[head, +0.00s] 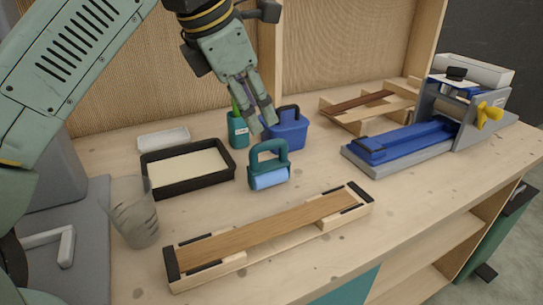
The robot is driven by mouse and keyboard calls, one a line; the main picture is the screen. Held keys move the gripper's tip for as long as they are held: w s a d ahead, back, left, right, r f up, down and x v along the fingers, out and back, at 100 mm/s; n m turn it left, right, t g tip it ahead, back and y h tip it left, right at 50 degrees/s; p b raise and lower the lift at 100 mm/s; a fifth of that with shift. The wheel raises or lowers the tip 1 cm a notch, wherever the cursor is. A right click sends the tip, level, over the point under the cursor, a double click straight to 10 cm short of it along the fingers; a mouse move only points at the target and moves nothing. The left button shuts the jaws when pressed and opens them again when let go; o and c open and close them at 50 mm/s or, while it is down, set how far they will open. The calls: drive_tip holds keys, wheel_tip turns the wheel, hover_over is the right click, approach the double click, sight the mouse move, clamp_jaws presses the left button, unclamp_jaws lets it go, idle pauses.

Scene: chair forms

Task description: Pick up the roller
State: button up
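The roller (268,178) stands on the workbench near the middle, with a teal looped handle above a light blue cylinder. My gripper (265,125) reaches down from the top of the head view, with its fingertips just above the handle in the picture. The two fingers look apart with nothing between them, so it appears open and empty. Exact height and depth over the roller are hard to judge.
A black tray (187,190) with cream contents and a clear cup (134,220) are left. A wooden board in a jig (270,231) lies in front. A teal bottle (238,132) and blue caddy (288,133) stand behind; a blue-grey machine (405,143) is right.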

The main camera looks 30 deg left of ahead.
sight(267, 142)
drive_tip(key=x, duration=0.3)
drive_tip(key=a+x, duration=0.1)
drive_tip(key=x, duration=0.1)
drive_tip(key=shift+s, duration=0.2)
drive_tip(key=shift+p+x, duration=0.7)
drive_tip(key=shift+x, duration=2.25)
drive_tip(key=shift+w, duration=0.1)
clamp_jaws()
drive_tip(key=shift+r, duration=0.1)
